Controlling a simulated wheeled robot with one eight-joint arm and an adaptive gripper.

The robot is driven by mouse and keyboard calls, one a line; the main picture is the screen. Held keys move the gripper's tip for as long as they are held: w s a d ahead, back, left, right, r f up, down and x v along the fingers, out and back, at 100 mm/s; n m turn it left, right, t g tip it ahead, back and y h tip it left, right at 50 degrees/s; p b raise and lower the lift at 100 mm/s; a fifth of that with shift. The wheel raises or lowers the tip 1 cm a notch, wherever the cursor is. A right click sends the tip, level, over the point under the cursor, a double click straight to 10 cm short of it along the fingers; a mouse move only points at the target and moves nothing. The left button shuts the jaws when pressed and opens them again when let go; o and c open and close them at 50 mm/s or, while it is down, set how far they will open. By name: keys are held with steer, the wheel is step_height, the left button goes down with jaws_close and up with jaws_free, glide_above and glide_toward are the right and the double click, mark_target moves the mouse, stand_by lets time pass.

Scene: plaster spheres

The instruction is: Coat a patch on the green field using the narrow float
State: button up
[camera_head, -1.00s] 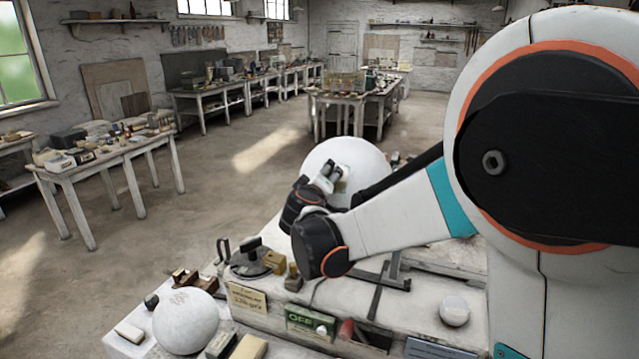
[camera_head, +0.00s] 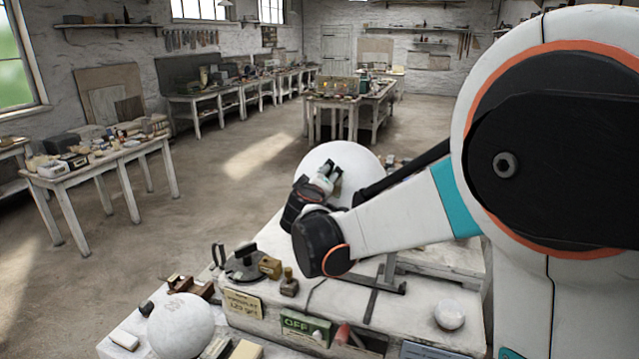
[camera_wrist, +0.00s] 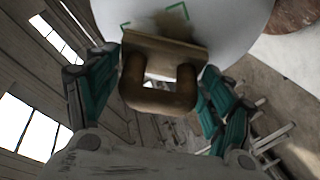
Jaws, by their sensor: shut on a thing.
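My gripper (camera_head: 328,176) is shut on a tan float (camera_wrist: 160,95), holding its loop handle between teal fingers. The float's flat plate lies at or very near a large white plaster sphere (camera_head: 352,153); I cannot tell whether it touches. In the wrist view the sphere (camera_wrist: 232,22) fills the top. Green corner marks (camera_wrist: 142,14) outline a field on it. A brownish-grey patch (camera_wrist: 176,24) shows inside the field, just beyond the plate's edge. The plate hides the lower part of the field. In the head view my gripper covers most of this area.
A smaller white sphere (camera_head: 180,331) stands at the front left of the bench. A dark round tool (camera_head: 245,263), a tan block (camera_head: 270,267) and a green "OFF" sign (camera_head: 305,326) are nearby. A white round knob (camera_head: 449,314) is at right. Floor left of the bench is clear.

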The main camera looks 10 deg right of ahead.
steer(key=shift+w+a+f+b, duration=0.1)
steer(key=shift+a+f+b, duration=0.35)
steer(key=shift+a+f, duration=0.2)
steer(key=shift+f, duration=0.15)
steer(key=shift+w+a+f+b, duration=0.1)
steer(key=shift+a+f+b, duration=0.55)
steer(key=shift+f+b, duration=0.1)
steer(key=shift+d+r+p, duration=1.05)
steer(key=shift+d+r, duration=0.5)
steer(key=shift+r, duration=0.2)
steer(key=shift+a+f+b, duration=1.4)
steer(key=shift+a+f, duration=0.15)
steer(key=shift+f, duration=0.15)
steer(key=shift+r, duration=0.1)
steer(key=shift+s+d+r+p, duration=0.2)
steer(key=shift+s+r+p, duration=0.1)
steer(key=shift+r+p, duration=0.25)
steer(key=shift+s+d+r+p, duration=0.15)
steer(key=shift+s+r+p, duration=0.15)
steer(key=shift+r, duration=0.3)
